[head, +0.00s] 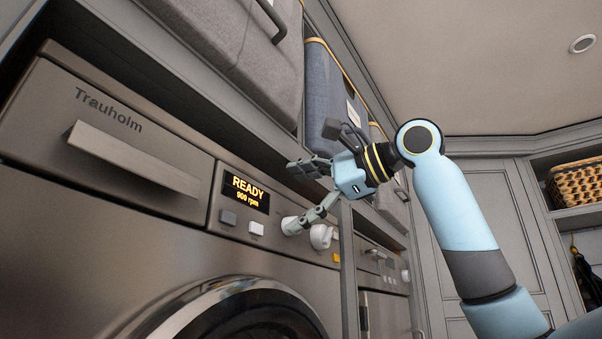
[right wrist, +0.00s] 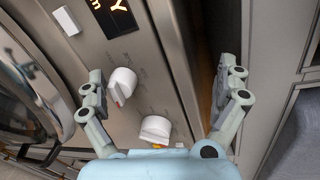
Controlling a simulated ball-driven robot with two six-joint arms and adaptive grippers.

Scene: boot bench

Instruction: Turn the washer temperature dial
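The washer (head: 150,235) has a control panel with a lit display (head: 246,191) reading "READY 900 rpm". Two white dials sit right of it: the left dial (head: 290,226), partly covered by a fingertip, and the right dial (head: 321,237). They also show in the right wrist view, one with a red mark (right wrist: 122,84) and one lower (right wrist: 156,128). I cannot tell which is the temperature dial. My right gripper (head: 293,197) is open and empty in front of the panel; the wrist view shows its fingers (right wrist: 162,75) spread wide. Contact is unclear. My left gripper is out of view.
A grey button (head: 228,217), a white button (head: 256,228) and an orange button (head: 336,257) sit on the panel. The drawer handle (head: 130,158) juts out at left. Fabric bins (head: 330,90) stand on the shelf above. A second appliance (head: 385,300) stands to the right.

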